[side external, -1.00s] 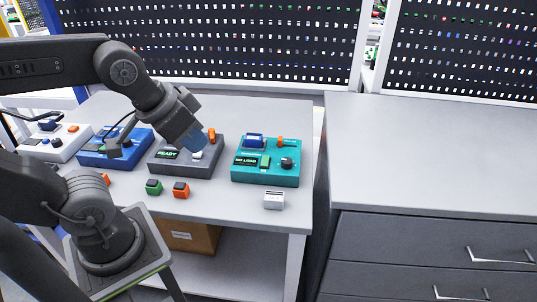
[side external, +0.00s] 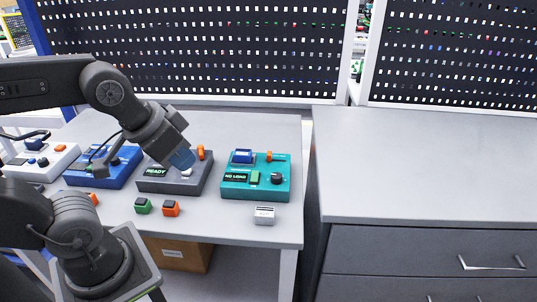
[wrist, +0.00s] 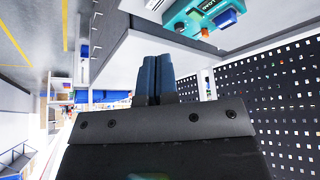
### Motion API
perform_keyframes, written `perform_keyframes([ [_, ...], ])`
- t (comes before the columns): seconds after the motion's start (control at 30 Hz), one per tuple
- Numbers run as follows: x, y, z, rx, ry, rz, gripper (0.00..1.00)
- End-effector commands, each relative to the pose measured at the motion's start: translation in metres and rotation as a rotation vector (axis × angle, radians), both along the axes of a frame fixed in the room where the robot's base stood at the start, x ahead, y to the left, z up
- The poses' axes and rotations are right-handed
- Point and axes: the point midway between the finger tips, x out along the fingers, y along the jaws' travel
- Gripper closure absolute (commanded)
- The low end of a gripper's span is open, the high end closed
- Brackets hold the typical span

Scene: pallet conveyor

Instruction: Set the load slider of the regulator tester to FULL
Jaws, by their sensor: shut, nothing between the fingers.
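The teal box (side external: 232,190) stands at the right of the bench and looks like the regulator tester. Its display (side external: 235,177) reads NO LOAD. It carries a blue block (side external: 242,156), a small orange handle (side external: 269,156) on a dark slot, a green button (side external: 255,177) and a black knob (side external: 277,179). My gripper (side external: 183,160) is shut and empty, its blue fingers over the grey box (side external: 190,187), left of and apart from the teal box. In the wrist view the shut fingers (wrist: 153,77) point away from the teal box (wrist: 178,15), which is partly cut off.
The grey box shows READY and has an orange lever (side external: 201,152). A blue box (side external: 104,172) and a white box (side external: 48,162) stand further left. A green block (side external: 142,206), an orange block (side external: 171,209) and a white-grey block (side external: 264,215) lie in front. The right-hand counter (side external: 420,160) is clear.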

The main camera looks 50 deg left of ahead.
Motion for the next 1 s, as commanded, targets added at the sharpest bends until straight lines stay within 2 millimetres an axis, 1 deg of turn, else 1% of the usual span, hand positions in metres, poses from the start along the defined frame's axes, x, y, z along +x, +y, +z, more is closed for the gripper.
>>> perform_keyframes([
  [0.3,0.000,0.000,0.000,0.000,0.000,0.000,1.00],
  [0.43,0.004,0.001,0.003,-0.003,0.006,0.011,0.88],
  [0.53,0.019,0.004,0.011,-0.016,0.034,0.046,0.78],
  [0.57,0.026,0.005,0.014,-0.021,0.046,0.063,0.75],
  [0.67,0.056,0.012,0.025,-0.045,0.096,0.136,0.66],
  [0.73,0.081,0.018,0.031,-0.063,0.134,0.196,0.60],
  [0.87,0.128,0.033,0.034,-0.094,0.202,0.306,0.60],
  [1.0,0.179,0.052,0.026,-0.126,0.274,0.427,0.60],
])
